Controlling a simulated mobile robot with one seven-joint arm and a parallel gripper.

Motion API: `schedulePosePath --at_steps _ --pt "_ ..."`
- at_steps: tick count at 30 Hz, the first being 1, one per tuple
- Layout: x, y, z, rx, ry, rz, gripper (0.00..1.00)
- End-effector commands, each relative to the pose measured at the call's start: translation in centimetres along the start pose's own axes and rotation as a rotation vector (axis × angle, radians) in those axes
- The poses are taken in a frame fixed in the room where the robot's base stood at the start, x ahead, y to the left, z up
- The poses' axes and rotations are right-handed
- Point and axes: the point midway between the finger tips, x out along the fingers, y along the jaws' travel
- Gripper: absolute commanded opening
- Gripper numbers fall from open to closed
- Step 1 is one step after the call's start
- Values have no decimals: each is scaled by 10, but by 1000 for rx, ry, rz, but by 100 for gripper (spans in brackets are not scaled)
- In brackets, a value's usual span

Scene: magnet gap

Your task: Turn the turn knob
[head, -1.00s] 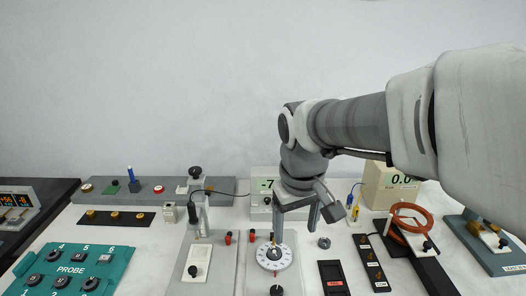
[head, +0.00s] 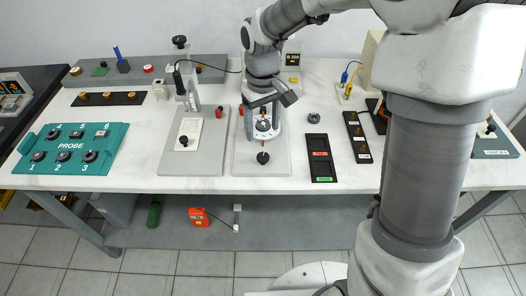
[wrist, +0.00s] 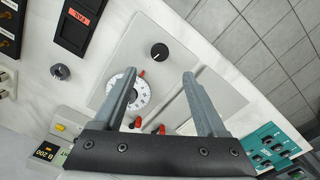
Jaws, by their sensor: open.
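A black round knob with a white pointer line sits on a grey plate. It shows near the plate's front in the head view (head: 263,158) and just beyond my fingertips in the wrist view (wrist: 160,52). A white graduated dial (wrist: 134,97) is on the same plate, behind the black knob, partly hidden by a finger. I cannot tell for certain which one is the turn knob. My gripper (wrist: 160,76) points down over the plate with its fingers wide apart and nothing between them. In the head view my gripper (head: 264,115) hides part of the dial.
Red terminals (wrist: 161,130) stand near the dial. A small loose-looking grey knob (head: 313,117) and a black PASS/FAIL tray (head: 320,158) are to the right. A grey plate with a microscope-like stand (head: 180,148) and a teal probe panel (head: 72,148) are left.

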Motion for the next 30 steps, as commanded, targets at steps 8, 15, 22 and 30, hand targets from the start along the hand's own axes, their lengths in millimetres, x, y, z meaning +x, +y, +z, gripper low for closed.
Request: schedulePosePath --at_steps 8,15,22,30 --pt "64 0 1 0 -4 -2 74" --pt "94 0 1 0 -2 0 74" --pt "102 0 0 1 0 0 74" --pt "101 0 0 1 0 0 58"
